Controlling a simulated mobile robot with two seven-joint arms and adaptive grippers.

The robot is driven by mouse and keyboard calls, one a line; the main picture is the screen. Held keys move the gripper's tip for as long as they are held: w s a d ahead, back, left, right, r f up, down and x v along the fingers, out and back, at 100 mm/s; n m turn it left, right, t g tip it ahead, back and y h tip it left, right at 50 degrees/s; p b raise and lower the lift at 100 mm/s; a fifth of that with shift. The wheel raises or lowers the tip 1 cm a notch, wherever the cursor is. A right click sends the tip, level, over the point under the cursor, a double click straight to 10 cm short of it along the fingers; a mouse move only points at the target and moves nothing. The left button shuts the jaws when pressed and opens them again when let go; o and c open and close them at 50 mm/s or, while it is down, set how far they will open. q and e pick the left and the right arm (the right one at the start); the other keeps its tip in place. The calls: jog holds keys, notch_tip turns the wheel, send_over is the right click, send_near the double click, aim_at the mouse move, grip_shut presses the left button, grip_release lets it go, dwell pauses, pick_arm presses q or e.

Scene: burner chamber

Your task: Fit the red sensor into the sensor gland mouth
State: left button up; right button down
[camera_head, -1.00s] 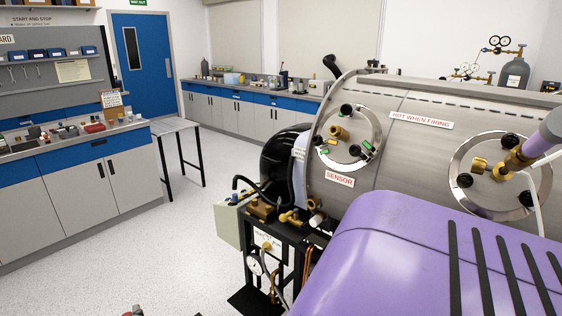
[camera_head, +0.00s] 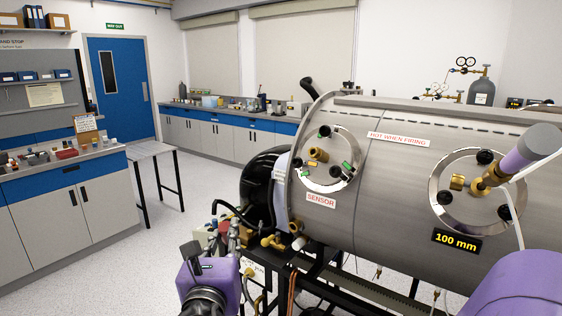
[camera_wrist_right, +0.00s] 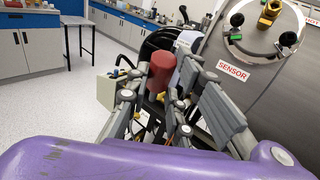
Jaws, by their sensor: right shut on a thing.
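The red sensor (camera_wrist_right: 162,72) is a red, cylinder-like piece between the fingers of my right gripper (camera_wrist_right: 160,100) in the wrist view. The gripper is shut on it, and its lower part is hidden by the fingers. In the head view my right gripper (camera_head: 231,236) is low, left of the chamber and below the SENSOR label; the sensor is hard to make out there. The brass sensor gland (camera_head: 318,155) sits on the round left flange above that label. It also shows at the top of the wrist view (camera_wrist_right: 270,12). The sensor is apart from it. My left gripper is out of view.
The steel chamber (camera_head: 390,200) fills the right side. Valves and hoses stand under the chamber's left end. A bench (camera_head: 90,190) and a small table (camera_head: 150,152) are at left. The floor between is clear.

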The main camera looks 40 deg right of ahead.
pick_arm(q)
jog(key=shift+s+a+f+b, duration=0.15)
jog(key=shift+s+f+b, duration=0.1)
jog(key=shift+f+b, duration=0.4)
pick_arm(e)
jog(key=s+d+r+m+g+h, duration=0.1)
jog(key=d+r+m+h, duration=0.1)
jog(key=d+r+h, duration=0.4)
jog(key=s+d+r+m+g+h, duration=0.1)
jog(key=d+r+h, duration=0.5)
jog(key=r, duration=0.6)
jog(key=shift+s+r+m+g+h, duration=0.2)
jog(key=shift+s+m+g+h, duration=0.1)
jog(key=shift+s+m+g, duration=0.15)
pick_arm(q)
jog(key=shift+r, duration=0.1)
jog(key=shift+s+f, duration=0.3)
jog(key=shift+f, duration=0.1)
pick_arm(e)
jog(key=w+d+f, duration=0.1)
jog(key=d+f, duration=0.2)
jog(key=d, duration=0.2)
jog(key=shift+w, duration=0.25)
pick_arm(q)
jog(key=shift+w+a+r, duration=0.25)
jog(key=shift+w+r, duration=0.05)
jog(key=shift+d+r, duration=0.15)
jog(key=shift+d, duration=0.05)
